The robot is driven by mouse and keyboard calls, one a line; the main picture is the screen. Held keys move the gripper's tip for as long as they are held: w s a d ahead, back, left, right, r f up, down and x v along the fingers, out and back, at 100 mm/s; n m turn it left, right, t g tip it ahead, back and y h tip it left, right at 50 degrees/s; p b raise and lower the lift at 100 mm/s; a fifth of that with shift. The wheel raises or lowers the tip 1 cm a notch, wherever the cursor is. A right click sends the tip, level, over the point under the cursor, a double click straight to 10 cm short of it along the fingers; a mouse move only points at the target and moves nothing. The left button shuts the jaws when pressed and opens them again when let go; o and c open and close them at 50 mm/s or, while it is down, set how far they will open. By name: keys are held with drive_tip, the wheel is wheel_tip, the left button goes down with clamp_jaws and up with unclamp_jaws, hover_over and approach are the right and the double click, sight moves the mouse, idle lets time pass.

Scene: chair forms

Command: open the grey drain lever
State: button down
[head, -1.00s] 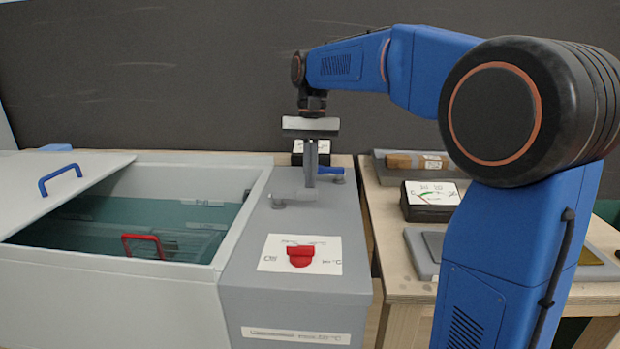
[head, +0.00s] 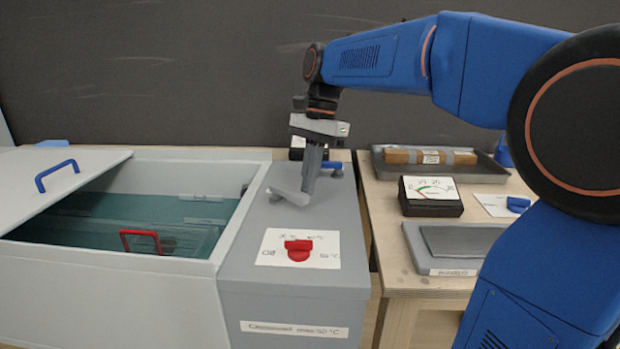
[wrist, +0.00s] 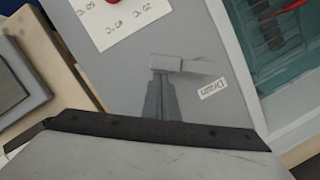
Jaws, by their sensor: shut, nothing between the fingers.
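The grey drain lever (head: 290,197) lies on top of the grey control housing, behind the red knob. It also shows as a pale grey bar in the wrist view (wrist: 182,64), beside the "Drain" label (wrist: 212,89). My gripper (head: 309,187) is shut and empty, tilted, with its fingertips low at the lever's right part. In the wrist view the closed fingers (wrist: 158,78) end right at the bar's edge. I cannot tell whether they touch it. The fingers hide part of the lever in the wrist view.
A red knob (head: 298,250) sits on a white dial plate in front of the lever. A blue lever (head: 332,166) is just behind my fingers. The open-lidded water tank (head: 230,235) is at left. A wooden table (head: 400,270) at right holds a gauge (head: 432,196) and trays.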

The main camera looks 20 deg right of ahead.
sight(298, 196)
drive_tip(key=s+m, duration=0.1)
drive_tip(key=a+m, duration=0.1)
drive_tip(key=m, duration=0.1)
drive_tip(key=shift+s+a+t, duration=0.25)
drive_tip(key=shift+s+t, duration=0.05)
drive_tip(key=shift+s, duration=0.05)
drive_tip(key=m, duration=0.1)
drive_tip(key=s+a+m, duration=0.1)
drive_tip(key=shift+a+m+t, duration=0.3)
drive_tip(key=shift+t, duration=0.1)
drive_tip(key=a+m, duration=0.1)
drive_tip(key=m, duration=0.1)
drive_tip(key=s+a+m, duration=0.1)
drive_tip(key=shift+a+m+t, duration=0.25)
drive_tip(key=shift+m+t, duration=0.15)
drive_tip(key=shift+a, duration=0.65)
